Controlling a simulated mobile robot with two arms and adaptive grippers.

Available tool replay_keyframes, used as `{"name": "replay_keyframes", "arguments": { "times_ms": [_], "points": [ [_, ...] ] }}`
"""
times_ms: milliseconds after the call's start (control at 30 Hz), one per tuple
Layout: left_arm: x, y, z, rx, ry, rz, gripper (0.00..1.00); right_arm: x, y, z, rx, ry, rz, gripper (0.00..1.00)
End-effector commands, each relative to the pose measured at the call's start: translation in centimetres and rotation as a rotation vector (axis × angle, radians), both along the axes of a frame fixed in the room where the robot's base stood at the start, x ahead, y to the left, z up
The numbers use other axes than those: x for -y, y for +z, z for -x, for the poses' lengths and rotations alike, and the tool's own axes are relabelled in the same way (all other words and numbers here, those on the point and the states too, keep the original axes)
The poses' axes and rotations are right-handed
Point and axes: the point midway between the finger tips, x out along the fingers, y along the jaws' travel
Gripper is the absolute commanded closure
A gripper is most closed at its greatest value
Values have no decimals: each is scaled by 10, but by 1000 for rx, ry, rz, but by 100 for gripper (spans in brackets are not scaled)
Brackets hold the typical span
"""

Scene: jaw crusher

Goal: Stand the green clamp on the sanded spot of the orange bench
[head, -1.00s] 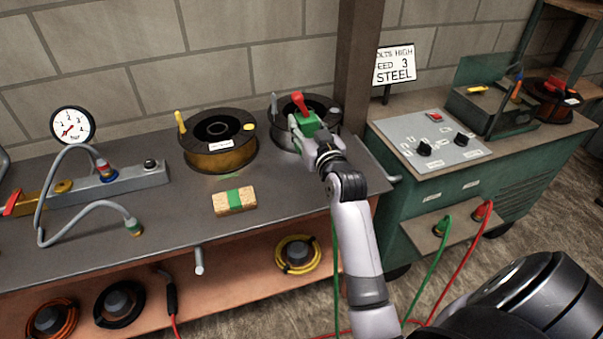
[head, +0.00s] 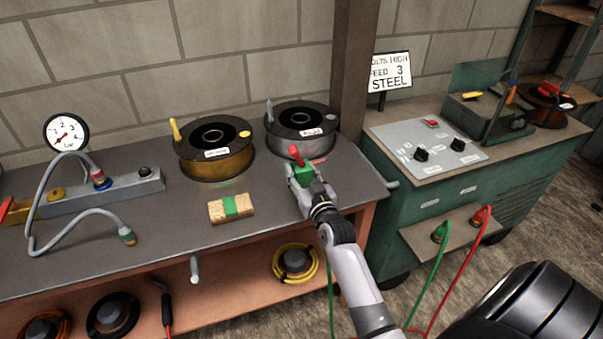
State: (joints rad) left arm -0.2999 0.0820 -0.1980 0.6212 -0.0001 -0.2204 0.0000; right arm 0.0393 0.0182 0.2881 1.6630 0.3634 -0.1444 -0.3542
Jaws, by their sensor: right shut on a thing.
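The green clamp (head: 304,171) with a red top is in my right gripper (head: 303,184), which is shut on it. The gripper is over the right part of the orange bench (head: 265,200), in front of the grey wire spool. Whether the clamp touches the bench top is not clear. The bench has a dark grey top and an orange lower body. I cannot make out a distinct sanded spot; the top around the clamp is partly hidden by the gripper. My left gripper is not in view.
Behind the clamp stand a grey wire spool (head: 301,137) and a copper-coloured spool (head: 213,159). A tan block with a green band (head: 231,207) lies to the left. A metal manifold (head: 110,192) with hoses is further left. A green machine (head: 437,215) stands right of the bench.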

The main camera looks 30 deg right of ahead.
Motion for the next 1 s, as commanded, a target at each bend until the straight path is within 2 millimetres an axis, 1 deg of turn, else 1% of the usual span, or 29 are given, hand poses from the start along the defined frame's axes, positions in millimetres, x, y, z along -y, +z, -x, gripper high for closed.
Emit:
{"name": "replay_keyframes", "arguments": {
  "times_ms": [67,233,267,500,533,800,900,1000],
  "points": [
    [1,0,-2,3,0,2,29,0,3,0,5,-1,1,100],
    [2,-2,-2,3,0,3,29,0,-2,0,4,0,1,100],
    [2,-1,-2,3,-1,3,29,0,-3,0,0,0,0,57],
    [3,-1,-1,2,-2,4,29,0,-3,0,-1,0,0,41],
    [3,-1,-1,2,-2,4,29,0,-3,0,-1,0,0,39],
    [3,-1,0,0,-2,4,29,0,-2,0,-1,0,0,39],
    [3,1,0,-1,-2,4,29,0,2,0,0,0,0,39],
    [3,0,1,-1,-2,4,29,-3,-1,13,-3,0,-1,39]
  ]
}}
